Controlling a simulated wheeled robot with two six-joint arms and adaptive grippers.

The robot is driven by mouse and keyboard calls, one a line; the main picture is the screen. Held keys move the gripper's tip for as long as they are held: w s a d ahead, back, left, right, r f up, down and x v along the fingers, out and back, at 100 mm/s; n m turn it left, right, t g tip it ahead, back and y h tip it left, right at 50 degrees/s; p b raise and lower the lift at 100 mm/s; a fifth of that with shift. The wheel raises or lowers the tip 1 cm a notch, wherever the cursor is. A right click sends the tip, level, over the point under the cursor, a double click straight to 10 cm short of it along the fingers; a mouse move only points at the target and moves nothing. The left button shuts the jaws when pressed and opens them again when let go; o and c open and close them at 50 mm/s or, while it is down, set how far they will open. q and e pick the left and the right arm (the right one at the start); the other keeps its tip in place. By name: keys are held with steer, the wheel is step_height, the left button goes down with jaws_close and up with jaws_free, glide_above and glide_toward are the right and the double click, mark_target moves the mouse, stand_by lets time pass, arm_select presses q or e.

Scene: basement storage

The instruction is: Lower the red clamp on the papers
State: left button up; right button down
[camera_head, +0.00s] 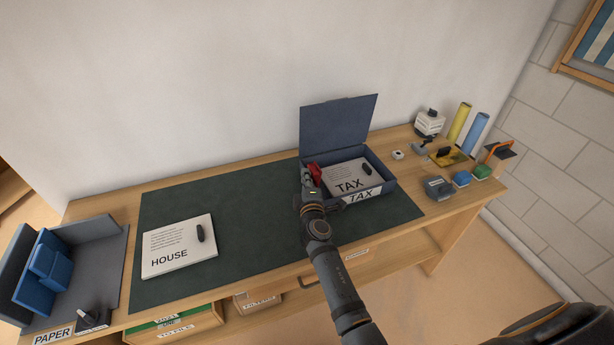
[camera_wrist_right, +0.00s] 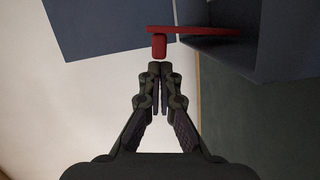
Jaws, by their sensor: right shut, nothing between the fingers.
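The open dark blue box (camera_head: 384,189) labelled TAX stands on the desk mat with its lid (camera_head: 338,124) upright behind. A paper stack (camera_head: 346,173) marked TAX, with a black item (camera_head: 367,169) on it, lies inside. The red clamp (camera_head: 314,172) is at the box's left side, partly behind my right gripper (camera_head: 306,180). In the right wrist view the clamp shows as a red bar (camera_wrist_right: 200,30) with a knob at its end. My right gripper (camera_wrist_right: 160,68) is shut and empty, its tips just short of the knob. I cannot tell the clamp's exact angle. My left gripper is out of view.
A HOUSE paper stack (camera_head: 180,247) lies on the green mat (camera_head: 250,215), with clear mat beside it. Several small items, including a yellow roll (camera_head: 459,121), crowd the right end.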

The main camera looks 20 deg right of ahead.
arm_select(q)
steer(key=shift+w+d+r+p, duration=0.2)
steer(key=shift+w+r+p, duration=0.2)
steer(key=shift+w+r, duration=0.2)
arm_select(e)
steer(key=shift+d+r+m, duration=0.2)
steer(key=shift+d+m, duration=0.2)
